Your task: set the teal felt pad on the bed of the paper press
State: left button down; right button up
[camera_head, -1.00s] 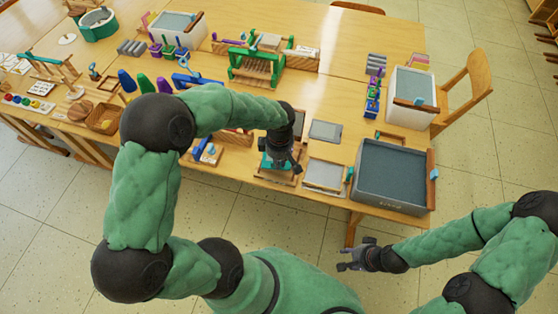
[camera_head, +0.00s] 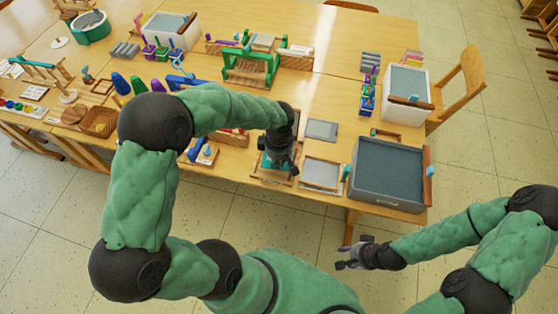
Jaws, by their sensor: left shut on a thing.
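My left gripper (camera_head: 279,166) points down over a shallow wooden tray (camera_head: 262,176) at the table's near edge. It is shut on a teal piece (camera_head: 264,160), which looks like the teal felt pad; the gripper hides most of it. I cannot tell whether the pad touches the tray. The green-framed stand with a slatted wooden base (camera_head: 250,68), which looks like the paper press, stands farther back, left of centre. My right gripper (camera_head: 350,257) is open and empty in front of the table, clear of it.
A large grey-filled vat (camera_head: 388,172) stands at the table's near right corner. A framed screen (camera_head: 322,174) and a grey plate (camera_head: 322,130) lie between it and my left gripper. Coloured cones (camera_head: 122,84) and a blue tool stand left of the press.

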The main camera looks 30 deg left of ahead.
pick_arm(q)
jog(key=shift+m, duration=0.5)
jog(key=shift+s+a+f, duration=0.1)
jog(key=shift+s+a, duration=0.2)
jog(key=shift+a, duration=0.25)
dwell(0.5)
jog(key=shift+f+b, duration=0.6)
jog(key=shift+b, duration=0.05)
dwell(0.3)
dwell(1.1)
jog(key=shift+f+b, duration=1.4)
jog(key=shift+b, duration=0.15)
dwell(1.3)
dwell(0.5)
jog(key=c, duration=1.3)
grip_release()
jog(key=shift+r, duration=0.1)
notch_tip(320, 180, up, 12)
jog(key=shift+f, duration=0.1)
